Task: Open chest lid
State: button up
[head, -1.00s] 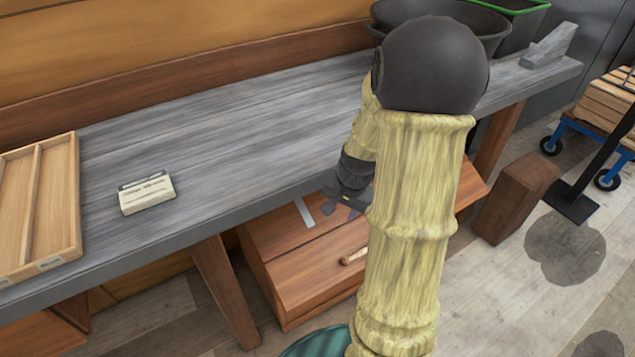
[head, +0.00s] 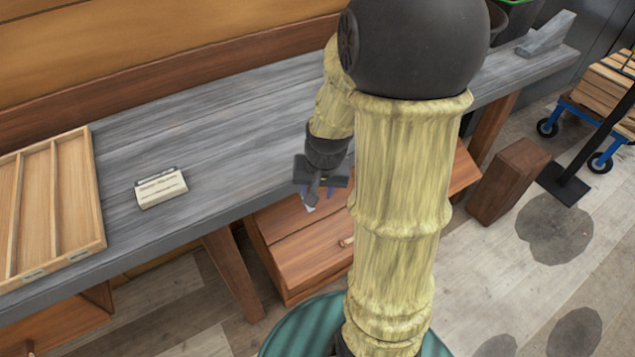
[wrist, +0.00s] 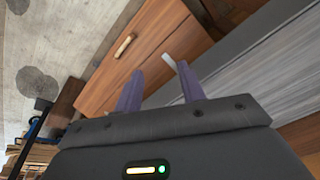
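The wooden chest (head: 297,262) sits on the floor, partly under the grey workbench. Its reddish-brown lid appears shut. A light wooden handle (head: 346,241) is partly hidden by my arm; it shows whole in the wrist view (wrist: 125,46). A pale strip shows on the chest top, by the fingers in the wrist view (wrist: 169,62). My gripper (head: 321,200) hangs above the chest's back part, by the bench's front edge. Its two purple fingers (wrist: 160,85) are apart with nothing gripped. Whether they touch the chest I cannot tell. My arm hides the chest's right middle.
The workbench (head: 225,125) overhangs the chest's back. On it are a small labelled box (head: 161,188) and a wooden divided tray (head: 98,215). A brown block (head: 507,182) stands to the right, before a cart (head: 603,95). The floor in front right is clear.

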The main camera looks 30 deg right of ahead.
jog(key=shift+a, duration=0.1)
jog(key=c, duration=0.5)
jog(key=s+a+n, duration=0.1)
jog(key=a, duration=0.1)
jog(key=s+a+r+n, duration=0.1)
jog(key=s+a+n, duration=0.1)
jog(key=s+a+r+n, duration=0.1)
jog(key=a+n, duration=0.1)
jog(key=a, duration=0.1)
jog(key=shift+s, duration=0.4)
grip_shut()
jog(key=shift+s+a+r+n, duration=0.1)
jog(key=shift+s+a+n, duration=0.2)
jog(key=shift+a, duration=0.05)
jog(key=shift+w, duration=0.1)
